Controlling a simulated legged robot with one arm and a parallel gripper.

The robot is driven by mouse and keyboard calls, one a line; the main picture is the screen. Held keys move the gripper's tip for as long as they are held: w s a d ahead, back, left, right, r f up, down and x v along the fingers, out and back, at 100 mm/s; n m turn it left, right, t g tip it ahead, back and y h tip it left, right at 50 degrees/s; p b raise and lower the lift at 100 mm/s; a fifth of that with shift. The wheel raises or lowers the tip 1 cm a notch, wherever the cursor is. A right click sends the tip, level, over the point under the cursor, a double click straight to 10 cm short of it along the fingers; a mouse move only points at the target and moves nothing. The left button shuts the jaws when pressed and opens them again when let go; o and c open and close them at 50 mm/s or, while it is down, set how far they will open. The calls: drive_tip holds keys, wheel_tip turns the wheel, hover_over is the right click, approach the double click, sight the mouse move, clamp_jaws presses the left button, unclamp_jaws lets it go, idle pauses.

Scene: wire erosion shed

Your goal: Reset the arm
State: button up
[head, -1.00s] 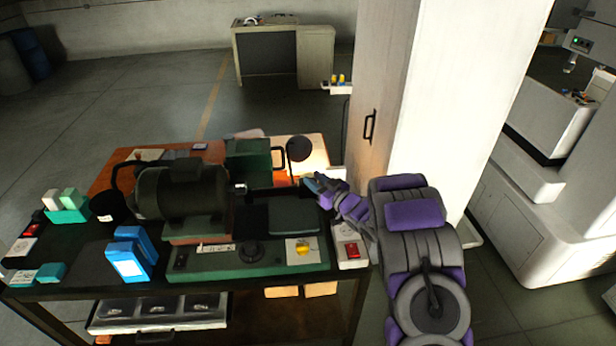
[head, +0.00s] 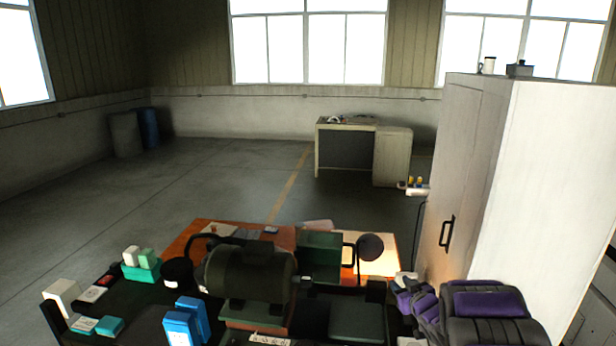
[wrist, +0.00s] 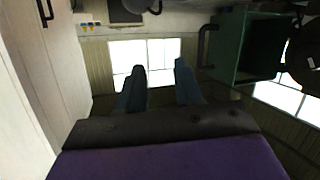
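My arm, purple and grey, is at the lower right of the head view, by the right end of the workbench and in front of the white cabinet (head: 500,170). My gripper's fingers are hard to make out there. In the wrist view my gripper (wrist: 160,78) shows two dark fingers with a clear gap between them. Nothing is between them, so it is open and empty. The wrist view looks upside down, with bright windows beyond the fingers.
The bench carries a dark green motor-like machine (head: 248,272), a round black lamp head (head: 370,247), blue boxes (head: 182,328) and a teal holder (head: 142,272). The cabinet's handle (head: 447,233) faces the bench. Open floor (head: 220,185) lies behind, before a desk (head: 392,157).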

drive_tip(key=s+r+m+g+h+b, duration=0.2)
drive_tip(key=s+m+g+h+b, duration=0.4)
drive_tip(key=s, duration=1.2)
drive_tip(key=s+a+f+n+g+y+b, duration=0.1)
drive_tip(key=s+a+g, duration=0.2)
drive_tip(key=s, duration=0.9)
drive_tip(key=s+a+f+g+y+b, duration=0.1)
drive_tip(key=s+a+g, duration=0.2)
drive_tip(key=s+a, duration=0.4)
drive_tip(key=s+a+f+n+g+y, duration=0.1)
drive_tip(key=s+a+g, duration=0.3)
drive_tip(key=s, duration=1.4)
drive_tip(key=shift+a+n+y+b, duration=0.3)
drive_tip(key=shift+a+y+b, duration=0.1)
drive_tip(key=shift+a+y, duration=0.1)
